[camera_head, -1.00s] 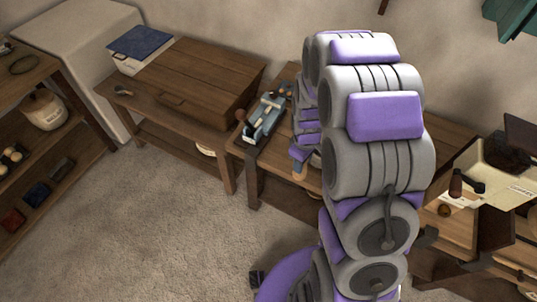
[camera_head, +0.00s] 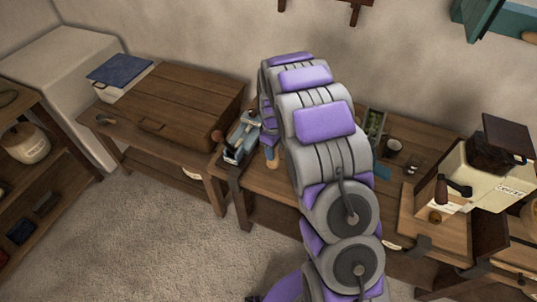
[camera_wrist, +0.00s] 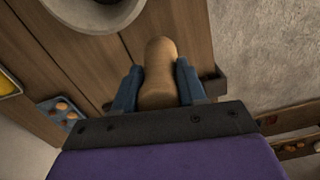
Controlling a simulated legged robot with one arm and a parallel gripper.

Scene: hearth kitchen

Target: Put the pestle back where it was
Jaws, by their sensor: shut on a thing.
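The pestle (camera_wrist: 158,72), a tan wooden piece with a rounded end, is between the two blue fingers of my gripper (camera_wrist: 158,88) in the wrist view. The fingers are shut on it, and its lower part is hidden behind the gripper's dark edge. It appears above a brown wooden surface. In the head view a small tan end, probably the pestle (camera_head: 271,158), shows just left of my arm, over the middle table (camera_head: 258,185). My arm hides most of the gripper there. A grey-rimmed round bowl (camera_wrist: 118,22), possibly a mortar, is cut off at the wrist view's top.
A blue-grey device (camera_head: 242,138) stands on the middle table's left end. A wooden chest (camera_head: 175,105) is on the left table. A blue tray of round brown pieces (camera_wrist: 62,112) is in the wrist view.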

